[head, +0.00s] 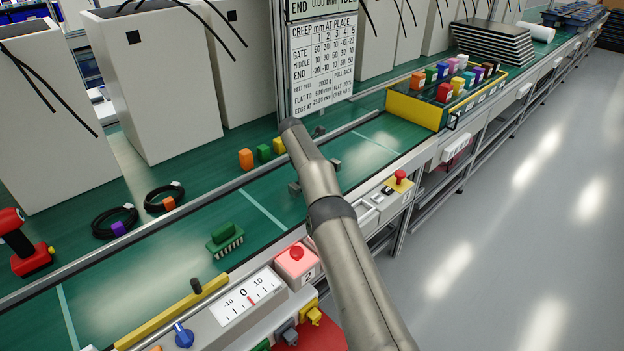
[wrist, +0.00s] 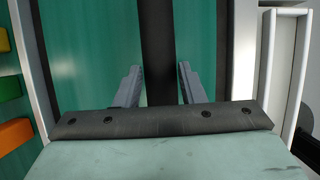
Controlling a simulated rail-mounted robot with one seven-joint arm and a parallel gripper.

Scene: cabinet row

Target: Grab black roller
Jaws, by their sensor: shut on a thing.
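The black roller (wrist: 158,40) shows in the wrist view as a dark upright bar running from the top edge down between my fingers. My gripper (wrist: 161,72) has a grey finger on each side of it, shut on it. Its lower end is hidden behind the dark front edge of my gripper body. In the head view my gripper (head: 315,176) is low over the green belt, with small grey parts showing on both sides of my arm. My arm hides the roller there.
A green connector block (head: 225,240) lies on the green belt (head: 185,275) at the left. Orange, green and yellow blocks (head: 264,152) stand behind the rail. A yellow-sided tray (head: 415,108) with several coloured blocks is at upper right. A sign panel (head: 322,60) rises behind my arm.

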